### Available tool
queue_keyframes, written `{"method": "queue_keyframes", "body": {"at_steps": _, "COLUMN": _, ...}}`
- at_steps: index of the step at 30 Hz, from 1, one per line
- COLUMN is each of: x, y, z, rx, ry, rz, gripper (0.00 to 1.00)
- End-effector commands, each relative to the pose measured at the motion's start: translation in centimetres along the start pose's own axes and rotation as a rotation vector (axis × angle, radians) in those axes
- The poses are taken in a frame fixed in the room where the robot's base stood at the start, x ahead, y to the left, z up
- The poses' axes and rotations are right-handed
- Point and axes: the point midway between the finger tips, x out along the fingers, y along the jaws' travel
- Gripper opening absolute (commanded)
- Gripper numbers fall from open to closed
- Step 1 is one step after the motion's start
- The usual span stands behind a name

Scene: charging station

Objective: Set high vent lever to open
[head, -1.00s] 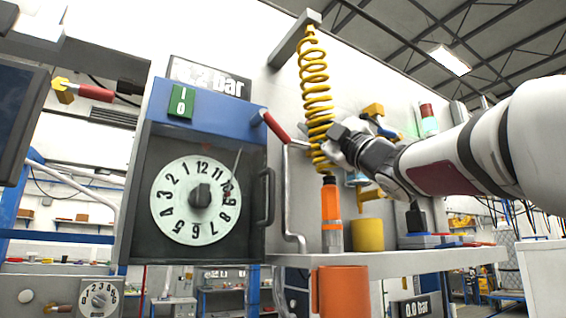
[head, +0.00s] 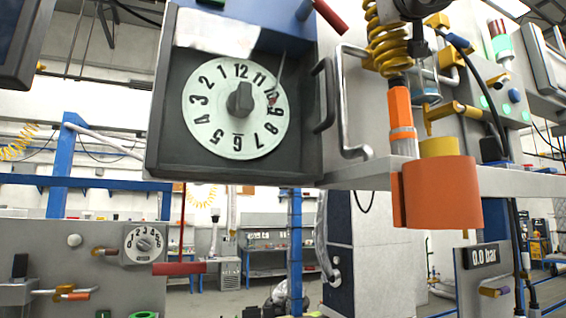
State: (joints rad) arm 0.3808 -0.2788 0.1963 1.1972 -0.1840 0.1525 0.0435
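A red-handled lever (head: 330,16) sticks out at the top edge, beside the upper right corner of the dial box. Another red handle (head: 180,268) is at the lower left, near a small dial. No label shows which is the high vent lever. A dark part that seems to be my gripper (head: 418,12) is at the top edge, in front of the yellow coil and right of the upper red handle. It is mostly cut off, so its fingers cannot be made out.
The dial box (head: 165,130) has a white numbered dial (head: 215,130) and a side handle (head: 324,95). A yellow coiled hose (head: 388,45), orange bottle (head: 401,115) and orange cup (head: 442,192) are by the shelf (head: 350,176). A small dial panel (head: 143,244) is lower left.

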Motion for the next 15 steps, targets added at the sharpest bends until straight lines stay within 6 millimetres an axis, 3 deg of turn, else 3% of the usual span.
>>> {"method": "queue_keyframes", "body": {"at_steps": 15, "x": 0.58, "y": 0.93, "z": 0.56, "rx": 0.155, "ry": -0.119, "rz": 0.065, "gripper": 0.00}}
